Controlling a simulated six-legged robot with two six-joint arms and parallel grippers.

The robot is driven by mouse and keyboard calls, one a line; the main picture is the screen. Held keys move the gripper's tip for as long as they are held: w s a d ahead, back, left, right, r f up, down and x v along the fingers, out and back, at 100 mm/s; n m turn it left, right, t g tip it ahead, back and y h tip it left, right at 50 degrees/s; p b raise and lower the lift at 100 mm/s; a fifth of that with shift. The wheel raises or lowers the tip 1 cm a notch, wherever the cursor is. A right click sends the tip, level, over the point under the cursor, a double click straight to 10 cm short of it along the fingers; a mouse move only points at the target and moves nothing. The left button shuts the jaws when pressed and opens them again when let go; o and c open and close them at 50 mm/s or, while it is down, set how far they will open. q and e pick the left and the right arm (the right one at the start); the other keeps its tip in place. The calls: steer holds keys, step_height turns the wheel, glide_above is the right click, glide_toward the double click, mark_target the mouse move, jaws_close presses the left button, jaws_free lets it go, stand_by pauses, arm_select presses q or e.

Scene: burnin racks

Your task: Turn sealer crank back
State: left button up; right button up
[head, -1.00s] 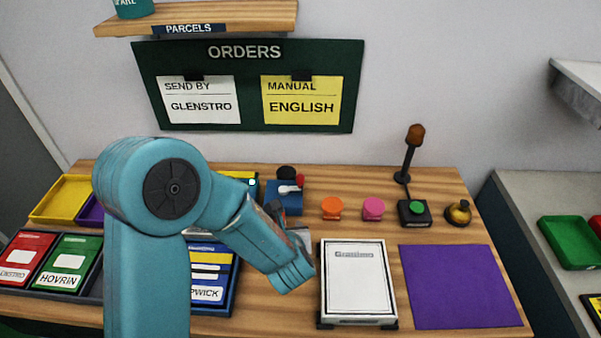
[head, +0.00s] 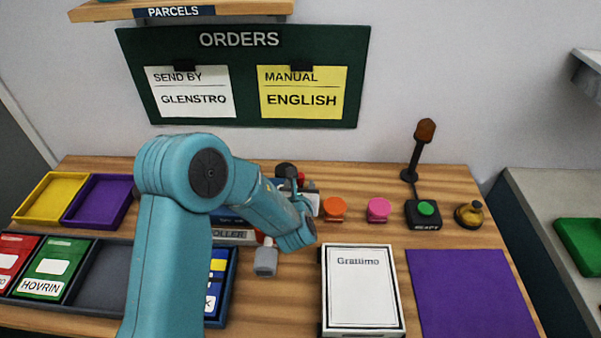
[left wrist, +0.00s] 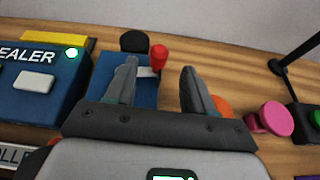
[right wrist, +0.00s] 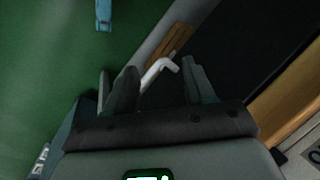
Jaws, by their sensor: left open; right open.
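The blue sealer (left wrist: 40,85) with a green light stands at the left of the left wrist view. Right of it is a blue block (left wrist: 103,73) bearing the crank, whose red knob (left wrist: 158,55) tops a pale arm. The knob shows between my open left fingers (left wrist: 158,82), beyond their tips; I cannot tell if they touch it. In the head view my left arm hides most of the sealer, and the red knob (head: 301,178) shows just past the wrist. My right gripper (right wrist: 160,80) is open, away from the bench work, with a pale bent rod (right wrist: 158,70) between its fingers in view.
An orange knob (head: 334,207) and a pink knob (head: 378,209) stand right of the crank. Beyond them are a green button box (head: 427,209) and a brass bell (head: 469,215). A white Grattimo booklet (head: 361,290) and purple mat (head: 470,295) lie in front.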

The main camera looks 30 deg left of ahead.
mark_target(300, 174)
arm_select(q)
steer(key=p+x, duration=0.1)
steer(key=x, duration=0.5)
steer(key=shift+w+a, duration=0.15)
steer(key=shift+w, duration=0.2)
steer(key=shift+f, duration=0.1)
steer(key=c, duration=1)
